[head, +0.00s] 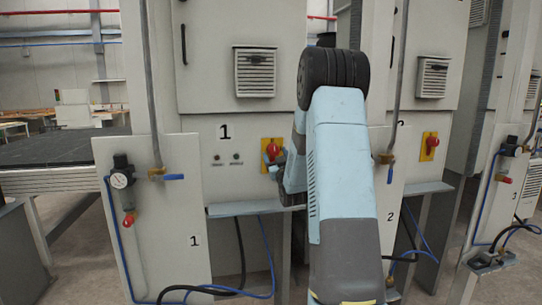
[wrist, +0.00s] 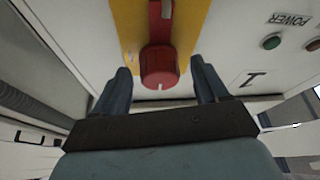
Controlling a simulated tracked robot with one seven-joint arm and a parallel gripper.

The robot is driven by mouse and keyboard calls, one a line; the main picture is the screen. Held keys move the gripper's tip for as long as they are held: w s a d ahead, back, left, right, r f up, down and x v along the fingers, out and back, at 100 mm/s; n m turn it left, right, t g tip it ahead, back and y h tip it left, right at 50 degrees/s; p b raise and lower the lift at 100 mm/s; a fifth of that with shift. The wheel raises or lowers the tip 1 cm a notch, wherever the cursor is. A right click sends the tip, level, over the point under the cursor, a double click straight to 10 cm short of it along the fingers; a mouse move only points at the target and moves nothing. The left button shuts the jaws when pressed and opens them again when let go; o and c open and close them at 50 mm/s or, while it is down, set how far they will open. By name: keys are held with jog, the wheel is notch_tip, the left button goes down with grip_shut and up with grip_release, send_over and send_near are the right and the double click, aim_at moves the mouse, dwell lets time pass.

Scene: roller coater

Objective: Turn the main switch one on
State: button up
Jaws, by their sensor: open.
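Main switch one is a red knob (head: 272,151) on a yellow plate, on the grey cabinet panel marked 1. In the wrist view the red knob (wrist: 160,67) shows close up, with a small white mark on its rim, on its yellow plate (wrist: 200,18). My gripper (wrist: 161,80) is open, its two dark fingers apart on either side of the knob in that picture. I see no clear contact between fingers and knob. In the head view my gripper (head: 279,169) is just beside the switch, partly hidden by my arm.
Two small indicator buttons (head: 226,158) sit left of the switch. A grey ledge (head: 245,208) juts out below it. A gauge with valves (head: 122,180) is on the left panel. A second red and yellow switch (head: 430,146) is on the cabinet to the right.

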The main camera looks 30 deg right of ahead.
jog(key=shift+x, duration=0.8)
jog(key=shift+s, duration=0.1)
